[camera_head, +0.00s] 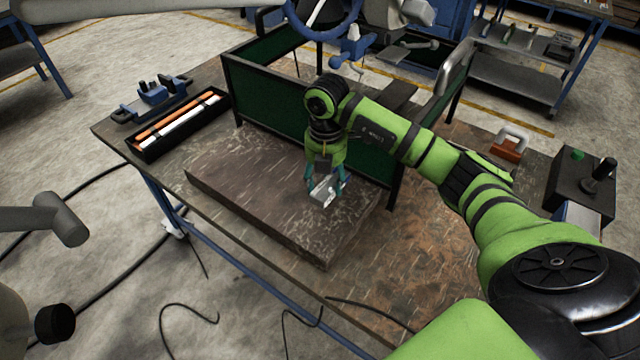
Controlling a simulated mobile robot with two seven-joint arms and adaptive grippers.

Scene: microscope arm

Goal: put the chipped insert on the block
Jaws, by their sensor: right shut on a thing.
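My right gripper (324,190) reaches in on the green arm and points down over the brown block (240,185). It is shut on a small whitish insert (326,192), which shows between the teal fingers. The insert is over the right part of the block's top face; I cannot tell whether it touches the surface. The chip on the insert is too small to make out. The block is a broad, flat, scratched slab lying on the workbench. My left gripper is not in view.
A black tray (150,153) with orange and white sticks lies at the bench's left, beside a blue tool (160,92). A green-walled frame (262,98) stands behind the block. An orange-brown handled item (508,148) and a black joystick box (580,185) are at the right.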

